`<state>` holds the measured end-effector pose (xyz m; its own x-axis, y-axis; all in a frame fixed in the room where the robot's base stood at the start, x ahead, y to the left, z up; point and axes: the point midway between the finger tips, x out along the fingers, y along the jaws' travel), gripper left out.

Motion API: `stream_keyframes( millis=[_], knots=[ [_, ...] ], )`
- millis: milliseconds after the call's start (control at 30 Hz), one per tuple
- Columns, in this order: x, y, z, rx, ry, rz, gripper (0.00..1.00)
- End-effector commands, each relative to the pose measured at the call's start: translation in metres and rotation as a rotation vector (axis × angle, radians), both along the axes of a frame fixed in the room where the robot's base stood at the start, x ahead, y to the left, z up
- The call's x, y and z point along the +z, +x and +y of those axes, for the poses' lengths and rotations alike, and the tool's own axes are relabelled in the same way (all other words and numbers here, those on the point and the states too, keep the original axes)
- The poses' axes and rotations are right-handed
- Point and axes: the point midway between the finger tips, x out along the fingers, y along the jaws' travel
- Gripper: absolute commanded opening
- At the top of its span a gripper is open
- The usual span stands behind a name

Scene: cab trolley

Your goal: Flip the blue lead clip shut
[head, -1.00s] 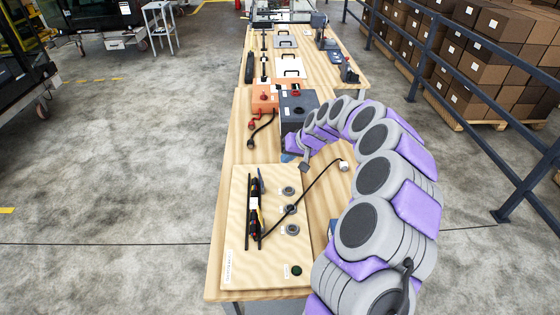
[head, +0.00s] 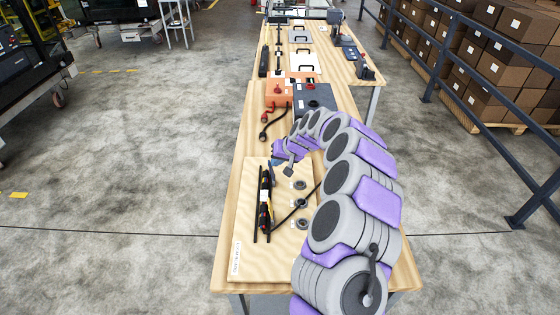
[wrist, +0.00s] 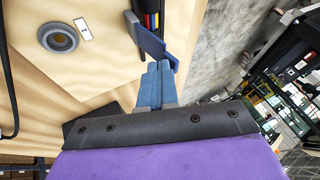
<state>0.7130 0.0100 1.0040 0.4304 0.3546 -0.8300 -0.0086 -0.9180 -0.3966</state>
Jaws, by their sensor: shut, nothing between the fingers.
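The blue lead clip (wrist: 148,38) shows in the wrist view as a dark blue flap standing up from the wooden board, beside the bundled leads (wrist: 152,14). My gripper (wrist: 158,66) is shut and empty, with its blue fingertips very close to the clip's near end; I cannot tell if they touch. In the head view my gripper (head: 289,170) is over the far part of the board (head: 250,255), just right of the lead bundle (head: 265,205). The clip is too small to make out clearly there.
Several grey rings (head: 301,203) sit on the board right of the leads; one ring (wrist: 58,38) shows in the wrist view. A dark box (head: 315,97) and an orange box (head: 278,94) stand beyond the board. A blue railing (head: 455,110) runs along the right.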

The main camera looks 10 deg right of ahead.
Motion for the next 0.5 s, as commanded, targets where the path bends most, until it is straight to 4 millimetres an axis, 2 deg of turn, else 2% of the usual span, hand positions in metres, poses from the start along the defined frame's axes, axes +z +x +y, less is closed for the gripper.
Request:
stream_keyframes(
  millis=[500],
  knots=[
    [0.0041, 0.0008, 0.0044, 0.001, -0.048, 0.01, 0.0]
  ],
)
